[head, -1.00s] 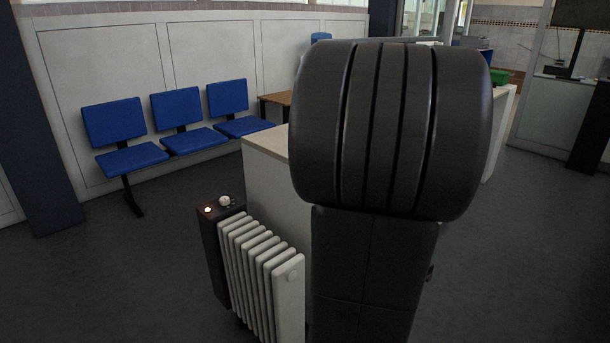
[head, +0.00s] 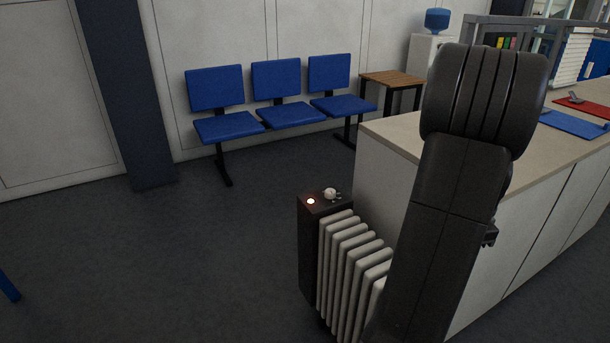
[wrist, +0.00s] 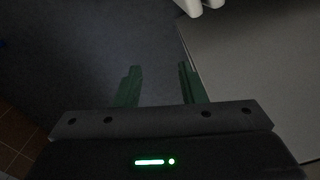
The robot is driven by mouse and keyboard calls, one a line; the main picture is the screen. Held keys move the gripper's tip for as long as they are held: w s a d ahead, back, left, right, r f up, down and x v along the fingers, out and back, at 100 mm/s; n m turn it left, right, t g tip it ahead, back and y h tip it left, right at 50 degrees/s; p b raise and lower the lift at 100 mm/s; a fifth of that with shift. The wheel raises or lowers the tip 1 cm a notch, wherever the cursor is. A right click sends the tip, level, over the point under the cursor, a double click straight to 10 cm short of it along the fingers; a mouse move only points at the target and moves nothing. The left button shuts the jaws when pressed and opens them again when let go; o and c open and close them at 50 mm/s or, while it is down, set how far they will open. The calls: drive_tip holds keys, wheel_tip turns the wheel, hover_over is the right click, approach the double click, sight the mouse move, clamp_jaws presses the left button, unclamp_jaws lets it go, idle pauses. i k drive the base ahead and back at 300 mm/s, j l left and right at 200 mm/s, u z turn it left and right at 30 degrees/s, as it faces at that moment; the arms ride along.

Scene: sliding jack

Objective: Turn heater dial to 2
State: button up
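The heater (head: 345,262) stands on the floor in the head view, with pale fins and a dark control box (head: 311,255) at its left end. On top of the box are a round whitish dial (head: 330,193) and a lit red-white lamp (head: 310,201). The dial's markings are too small to read. In the wrist view my gripper (wrist: 158,82) has two green fingers spread apart with nothing between them. A white piece (wrist: 200,5), perhaps part of the heater, shows at the top edge of that view.
A counter (head: 395,135) with a beige top stands right beside the heater. Blue chairs (head: 290,112) line the wall behind, with a small wooden table (head: 393,79) to their right. The floor (head: 170,260) left of the heater is clear.

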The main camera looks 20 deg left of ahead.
sight(330, 193)
drive_tip(key=i+j+u, duration=0.15)
drive_tip(key=i+j, duration=0.4)
drive_tip(key=j, duration=0.2)
drive_tip(key=i+j+u, duration=0.2)
drive_tip(key=i+j, duration=0.4)
drive_tip(key=j, duration=0.1)
